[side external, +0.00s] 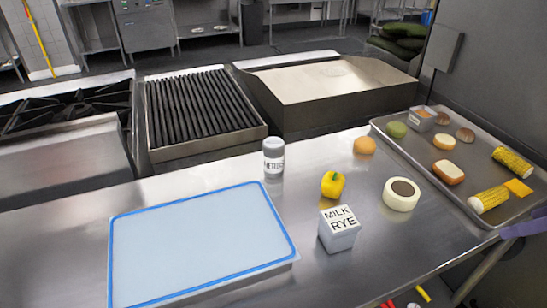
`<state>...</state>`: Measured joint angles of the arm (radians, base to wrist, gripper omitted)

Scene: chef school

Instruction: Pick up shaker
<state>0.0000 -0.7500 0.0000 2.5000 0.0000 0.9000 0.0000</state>
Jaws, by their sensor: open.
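The shaker (273,158) is a small upright cylinder with a grey lid and a pale label bearing dark lettering too small to read. It stands on the steel counter (215,172), near the counter's back edge and just beyond the upper right corner of a blue-rimmed board. Nothing touches it, and its visible side is unobstructed.
A blue-rimmed board (197,243) lies left of the shaker. A yellow pepper (332,185), milk carton (339,230), round white item (401,194) and orange item (364,145) stand to its right. A food-laden tray (412,160) is farther right. A grill (203,108) lies behind.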

